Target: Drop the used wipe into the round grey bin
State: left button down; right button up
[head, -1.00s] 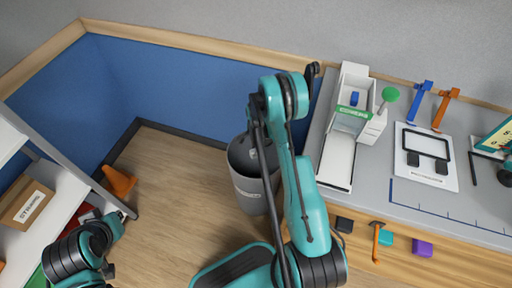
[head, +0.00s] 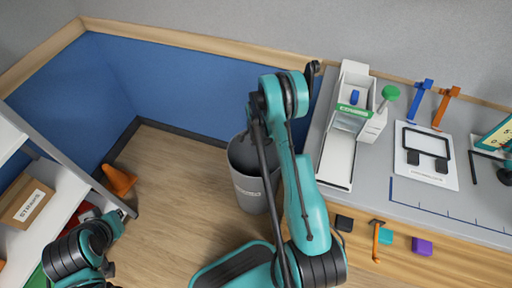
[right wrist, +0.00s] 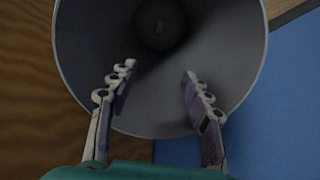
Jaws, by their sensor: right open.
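The round grey bin (head: 250,192) stands on the floor left of the workbench, its open mouth facing up. My right gripper (head: 250,130) hangs over the bin's far rim, partly hidden by my own arm. In the right wrist view its two fingers (right wrist: 158,72) are apart with nothing between them, and the bin's inside (right wrist: 215,60) lies beyond them. The bin's bottom is dark, with a faint small shape that I cannot make out. I cannot identify the used wipe in either view. My left gripper (head: 118,216) is at lower left beside the shelf; its fingers are too small to read.
The workbench (head: 370,190) at right holds a white dispenser-like box (head: 350,115), a green knob (head: 390,93), blue and orange clamps and a white board. An orange cone (head: 119,180) stands by the shelf (head: 60,195). The floor left of the bin is clear.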

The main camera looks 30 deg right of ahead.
jog(key=shift+r, duration=0.1)
notch_tip(320, 180, up, 7)
jog(key=p, duration=0.3)
dwell(0.4)
